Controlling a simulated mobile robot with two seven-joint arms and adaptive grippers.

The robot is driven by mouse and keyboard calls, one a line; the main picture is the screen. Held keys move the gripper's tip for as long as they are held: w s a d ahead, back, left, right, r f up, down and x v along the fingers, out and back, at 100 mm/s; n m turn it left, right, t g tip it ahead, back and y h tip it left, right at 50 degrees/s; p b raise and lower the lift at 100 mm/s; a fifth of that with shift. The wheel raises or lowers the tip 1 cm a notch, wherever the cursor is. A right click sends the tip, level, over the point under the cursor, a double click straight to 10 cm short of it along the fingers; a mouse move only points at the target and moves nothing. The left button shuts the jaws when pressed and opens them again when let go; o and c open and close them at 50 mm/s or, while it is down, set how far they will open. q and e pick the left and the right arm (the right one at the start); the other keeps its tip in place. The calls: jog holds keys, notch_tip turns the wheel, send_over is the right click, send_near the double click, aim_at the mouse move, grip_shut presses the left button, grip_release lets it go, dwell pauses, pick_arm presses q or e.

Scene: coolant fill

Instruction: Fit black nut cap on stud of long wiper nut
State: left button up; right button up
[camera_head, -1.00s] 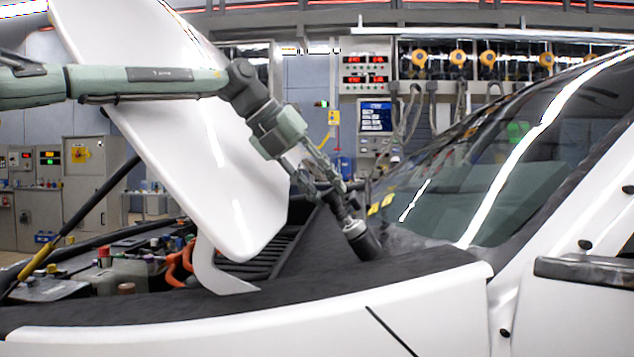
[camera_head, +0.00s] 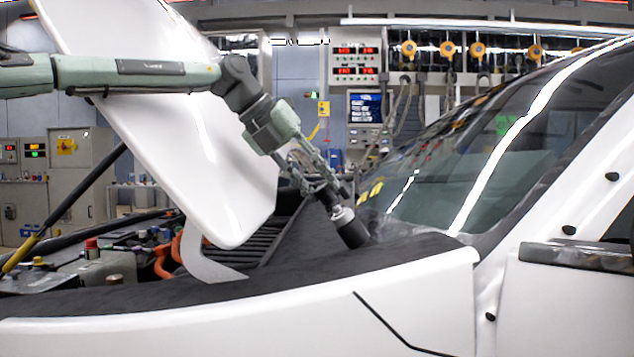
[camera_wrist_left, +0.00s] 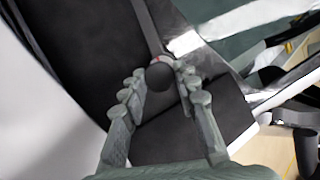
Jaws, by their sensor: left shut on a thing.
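My left gripper (camera_head: 333,196) comes down at a slant over the base of the windshield. It is shut on the black nut cap, which shows in the left wrist view as a dark round end (camera_wrist_left: 160,76) between the fingertips. Just past the cap is a silvery collar (camera_head: 343,214), which I take as the long wiper nut, on top of a thick black cylinder (camera_head: 353,236). In the left wrist view a pale ring (camera_wrist_left: 164,59) shows partly behind the cap. The stud is hidden, and I cannot tell whether the cap touches it. My right gripper is not in view.
The raised white hood (camera_head: 200,120) stands close to the left of my gripper. The windshield (camera_head: 470,170) slopes up to the right. The open engine bay (camera_head: 110,265) and white fender (camera_head: 250,330) lie below and in front.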

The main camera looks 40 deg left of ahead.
pick_arm(q)
jog(key=shift+p, duration=0.5)
dwell(1.1)
jog(key=shift+w+d+f+b, duration=0.2)
jog(key=shift+d+f+b, duration=0.05)
jog(key=shift+f, duration=0.25)
jog(key=shift+w+d+f+b, duration=0.15)
jog(key=shift+d+f+b, duration=0.1)
jog(key=shift+f, duration=0.2)
dwell(0.4)
jog(key=o, duration=0.9)
jog(key=shift+w, duration=0.1)
jog(key=shift+o, duration=0.2)
jog(key=v, duration=1.2)
jog(key=shift+f, duration=0.1)
